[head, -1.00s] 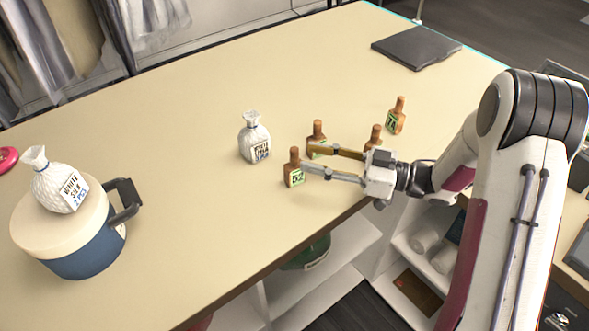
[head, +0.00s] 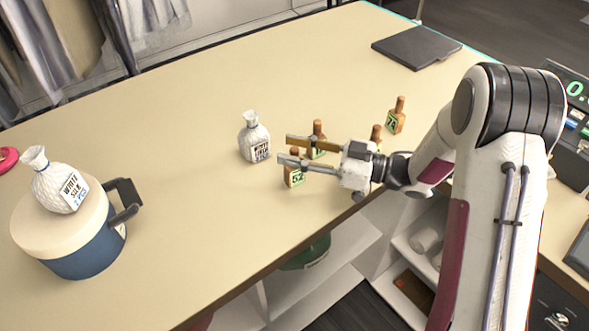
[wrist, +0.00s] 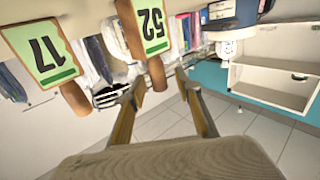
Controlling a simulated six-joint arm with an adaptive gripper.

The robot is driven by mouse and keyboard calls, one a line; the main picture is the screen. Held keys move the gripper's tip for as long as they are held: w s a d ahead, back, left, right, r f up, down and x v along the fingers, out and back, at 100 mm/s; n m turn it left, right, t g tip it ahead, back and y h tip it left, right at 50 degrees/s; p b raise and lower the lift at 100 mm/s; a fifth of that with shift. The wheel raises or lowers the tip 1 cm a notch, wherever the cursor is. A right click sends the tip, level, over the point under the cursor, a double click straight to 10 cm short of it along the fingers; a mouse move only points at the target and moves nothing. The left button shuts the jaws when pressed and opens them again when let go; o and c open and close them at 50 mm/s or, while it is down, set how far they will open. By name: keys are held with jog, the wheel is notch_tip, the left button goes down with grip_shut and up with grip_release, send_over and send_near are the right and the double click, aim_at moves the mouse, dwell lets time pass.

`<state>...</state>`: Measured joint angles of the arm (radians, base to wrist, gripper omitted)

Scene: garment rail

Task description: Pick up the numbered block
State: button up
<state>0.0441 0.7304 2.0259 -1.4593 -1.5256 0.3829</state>
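The numbered blocks are brown, bottle-shaped, with green labels. Block 52 (head: 294,176) stands upright at the table's front edge; it also shows inverted in the wrist view (wrist: 151,30). Block 17 (head: 319,142) stands just behind it, partly hidden by a finger, and shows at left in the wrist view (wrist: 42,55). Block 74 (head: 396,116) stands farther right. Another block (head: 376,134) is mostly hidden behind my gripper. My gripper (head: 284,148) is open, its fingers level with the top of block 52. In the wrist view, block 52's neck lies between the fingertips (wrist: 160,84), with no clear contact.
A white bag (head: 254,140) stands left of the blocks. Another white bag (head: 60,182) sits on a blue and cream pot (head: 90,262) at left. A dark flat pad (head: 416,47) lies at the back. The table (head: 190,120) is clear around the middle.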

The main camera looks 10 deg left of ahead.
dwell(0.5)
grip_shut()
jog(key=shift+r, duration=0.2)
jog(key=shift+r, duration=4.85)
